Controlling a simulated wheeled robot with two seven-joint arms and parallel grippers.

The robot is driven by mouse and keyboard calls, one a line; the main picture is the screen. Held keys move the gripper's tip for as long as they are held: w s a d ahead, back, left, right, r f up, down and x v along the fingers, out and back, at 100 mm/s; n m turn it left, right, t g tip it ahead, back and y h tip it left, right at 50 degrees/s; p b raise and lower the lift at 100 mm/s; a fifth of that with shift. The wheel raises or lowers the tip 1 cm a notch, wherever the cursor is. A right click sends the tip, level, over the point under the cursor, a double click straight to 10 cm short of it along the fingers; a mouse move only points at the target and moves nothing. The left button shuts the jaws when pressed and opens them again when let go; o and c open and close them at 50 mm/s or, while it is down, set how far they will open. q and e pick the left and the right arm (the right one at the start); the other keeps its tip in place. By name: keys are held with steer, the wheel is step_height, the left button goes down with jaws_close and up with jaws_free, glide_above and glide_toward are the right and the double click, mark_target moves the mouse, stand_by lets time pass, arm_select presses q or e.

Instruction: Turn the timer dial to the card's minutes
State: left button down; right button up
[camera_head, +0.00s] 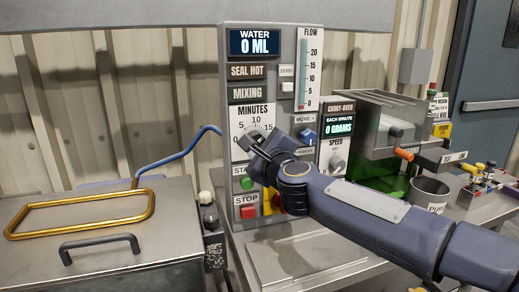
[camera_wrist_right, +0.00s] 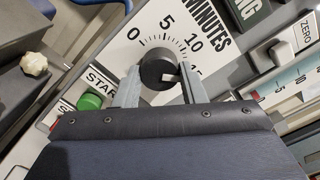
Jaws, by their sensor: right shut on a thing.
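The timer dial (camera_wrist_right: 159,72) is a black knob on a white plate marked MINUTES (camera_head: 252,117) with a scale of 0, 5, 10 and 15. My right gripper (camera_wrist_right: 160,85) has one finger on each side of the knob and is shut on it. In the head view my right gripper (camera_head: 258,148) reaches the panel from the right and covers part of the dial. A white mark on the knob points toward the 15 side in the wrist view. I cannot make out a card with minutes. My left gripper is not in view.
Below the dial are a green START button (camera_wrist_right: 90,101) and a red STOP button (camera_head: 248,212). A display reads WATER 0 ML (camera_head: 254,42). Right of it are a FLOW gauge (camera_head: 308,70) and a CARRY-OVER box (camera_head: 340,118). A steel lidded box (camera_head: 100,255) stands at left.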

steer(key=shift+f+m+b, duration=0.1)
steer(key=shift+m+b, duration=0.25)
steer(key=shift+m, duration=0.65)
steer(key=o, duration=1)
steer(key=shift+s, duration=0.1)
steer(key=v, duration=0.7)
steer(key=shift+s, duration=0.3)
steer(key=shift+d, duration=0.15)
